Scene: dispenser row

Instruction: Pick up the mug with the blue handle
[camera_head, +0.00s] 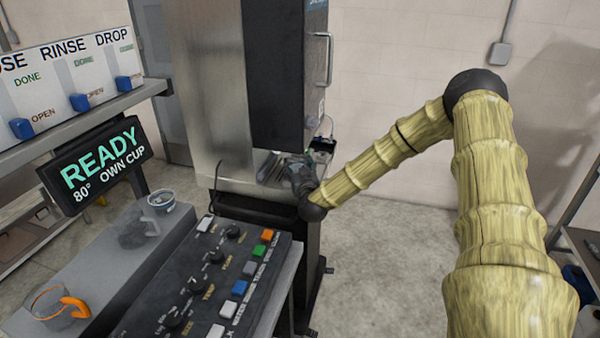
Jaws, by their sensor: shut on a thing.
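My gripper (296,172) is dark and reaches into the low bay at the foot of the tall machine. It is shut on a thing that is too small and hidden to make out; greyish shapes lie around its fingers. A small pale cup with a bluish rim (161,199) stands at the back of the grey counter on the left, away from my gripper. I cannot tell whether its handle is blue. A mug with an orange handle (60,306) stands at the counter's near left. A grey mug-like shape (136,230) stands between them.
The tall steel and black machine (280,80) stands before my gripper. A panel of knobs and coloured buttons (205,285) is left of it. A sign (97,165) reads "READY 80° OWN CUP". Open floor (390,265) lies right of the machine; a shelf is at far right.

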